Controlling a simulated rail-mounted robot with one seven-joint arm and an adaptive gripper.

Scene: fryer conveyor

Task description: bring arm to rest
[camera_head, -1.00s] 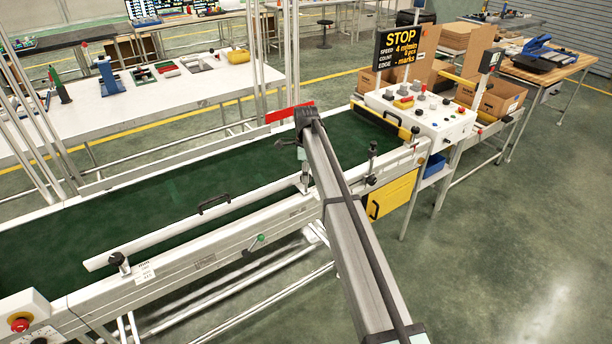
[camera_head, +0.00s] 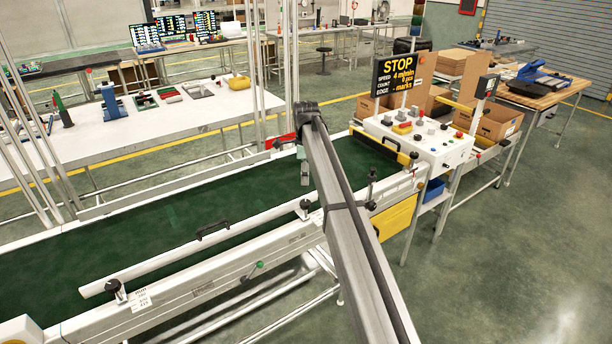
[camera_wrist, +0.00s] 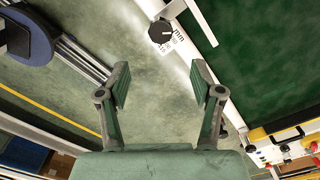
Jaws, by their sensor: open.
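My gripper (camera_wrist: 160,88) is open in the wrist view, its two fingers spread with nothing between them. Beyond the fingers lie the green-grey floor and the white side rail of the conveyor with a black knob (camera_wrist: 161,32). In the head view my arm reaches up from the bottom over the conveyor's near side, and the gripper itself is mostly hidden behind the arm. The conveyor's green belt (camera_head: 170,215) is empty where it shows.
A control box (camera_head: 425,137) with buttons stands at the conveyor's right end, below a STOP display (camera_head: 397,74). Cardboard boxes (camera_head: 497,124) stand behind it. A white table (camera_head: 150,135) with tools is beyond the belt. The floor at right (camera_head: 500,250) is clear.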

